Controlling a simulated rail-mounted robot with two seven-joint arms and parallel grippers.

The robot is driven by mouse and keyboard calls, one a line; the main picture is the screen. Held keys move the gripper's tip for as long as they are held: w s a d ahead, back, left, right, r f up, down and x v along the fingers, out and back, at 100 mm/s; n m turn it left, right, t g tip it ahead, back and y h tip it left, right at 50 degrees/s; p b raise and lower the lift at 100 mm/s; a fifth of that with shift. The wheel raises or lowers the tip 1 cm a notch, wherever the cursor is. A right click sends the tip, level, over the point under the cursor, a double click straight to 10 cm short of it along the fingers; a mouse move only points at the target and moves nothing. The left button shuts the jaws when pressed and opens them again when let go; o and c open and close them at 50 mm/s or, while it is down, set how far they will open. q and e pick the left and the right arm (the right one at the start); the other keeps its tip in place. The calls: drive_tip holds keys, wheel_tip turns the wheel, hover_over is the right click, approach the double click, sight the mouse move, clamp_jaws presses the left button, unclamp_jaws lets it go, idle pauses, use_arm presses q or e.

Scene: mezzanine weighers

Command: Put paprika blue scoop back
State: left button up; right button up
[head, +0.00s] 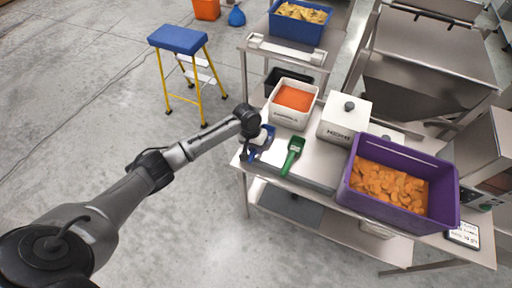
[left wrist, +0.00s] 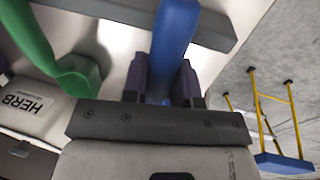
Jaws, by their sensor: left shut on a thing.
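My left gripper (head: 256,142) is at the left end of the steel table. In the left wrist view the fingers (left wrist: 162,78) are shut on the handle of the blue scoop (left wrist: 175,30). In the head view the blue scoop (head: 264,147) is partly hidden by the gripper, low over the tabletop or touching it; I cannot tell which. The paprika tub (head: 290,116), a white box with orange-red powder inside, stands open just behind and right of the gripper. My right gripper is not in view.
A green scoop (head: 293,154) lies close right of the blue one. A lidded white HERB box (head: 342,128) and a purple crate (head: 449,208) of orange chips stand further right. A blue crate (head: 297,29) is behind; a blue-topped stool (head: 178,40) stands on the floor left.

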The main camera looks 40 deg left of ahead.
use_arm(q)
drive_tip(key=o, duration=0.9)
drive_tip(key=shift+f, duration=0.15)
drive_tip(key=shift+o, duration=0.2)
